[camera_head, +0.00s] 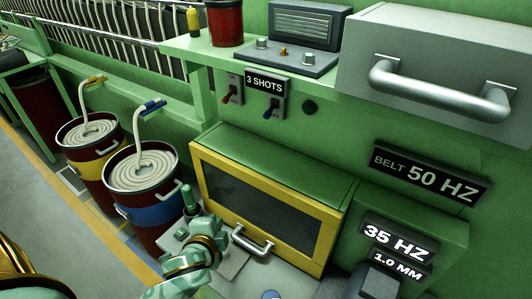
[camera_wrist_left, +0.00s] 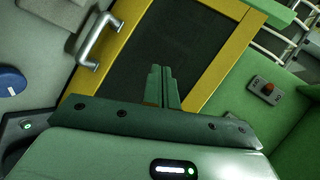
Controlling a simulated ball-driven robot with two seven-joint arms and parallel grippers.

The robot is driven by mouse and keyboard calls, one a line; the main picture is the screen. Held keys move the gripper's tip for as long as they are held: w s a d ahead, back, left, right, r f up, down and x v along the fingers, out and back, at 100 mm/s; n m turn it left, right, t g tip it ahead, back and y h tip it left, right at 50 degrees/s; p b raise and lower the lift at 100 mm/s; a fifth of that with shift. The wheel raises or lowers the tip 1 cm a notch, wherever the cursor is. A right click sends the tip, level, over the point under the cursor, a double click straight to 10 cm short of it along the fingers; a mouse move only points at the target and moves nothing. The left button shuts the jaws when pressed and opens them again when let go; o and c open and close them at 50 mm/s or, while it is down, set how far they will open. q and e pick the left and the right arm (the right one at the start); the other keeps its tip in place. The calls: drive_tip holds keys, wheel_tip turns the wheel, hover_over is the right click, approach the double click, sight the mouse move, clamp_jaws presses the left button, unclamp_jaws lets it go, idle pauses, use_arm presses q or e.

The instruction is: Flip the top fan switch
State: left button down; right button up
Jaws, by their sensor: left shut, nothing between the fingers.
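Two small toggle switches sit on the green ledge's front, a red one (camera_head: 231,92) and a blue one (camera_head: 272,108), beside a "3 SHOTS" sign (camera_head: 265,83). No fan label is readable, so I cannot tell which is the fan switch. A grey plate with an orange-red switch (camera_wrist_left: 267,90) shows on a green panel at right in the left wrist view. My left gripper (camera_head: 188,192) is shut and empty, low and left of the yellow-framed door; its closed fingers also show in the wrist view (camera_wrist_left: 161,88). My right gripper is not in view.
The yellow-framed dark door (camera_head: 265,195) has a metal handle (camera_head: 253,242). Two drums with coiled rope (camera_head: 142,168) stand at left. A grey drawer with a bar handle (camera_head: 440,92) juts out at upper right. Open floor lies at far left.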

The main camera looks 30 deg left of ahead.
sight(270, 112)
use_arm(q)
drive_tip(key=w+d+r+m+t+h, duration=0.2)
drive_tip(key=w+r+m+t+h, duration=0.5)
drive_tip(key=m, duration=1.4)
drive_tip(key=shift+w+d+r+t+h, duration=0.4)
drive_tip(key=shift+w+r+h, duration=1.3)
drive_tip(key=shift+w+r, duration=1.3)
drive_tip(key=shift+s, duration=0.1)
drive_tip(key=p+x, duration=0.2)
drive_tip(key=x, duration=0.8)
drive_tip(key=shift+d+r, duration=0.1)
drive_tip(key=a+r+p, duration=0.2)
drive_tip(key=shift+s+a+r+p, duration=0.1)
drive_tip(key=shift+s+r+p, duration=0.2)
drive_tip(key=shift+s, duration=0.1)
drive_tip(key=shift+s+a+r, duration=0.1)
drive_tip(key=shift+s+a, duration=0.05)
drive_tip(key=shift+a, duration=0.1)
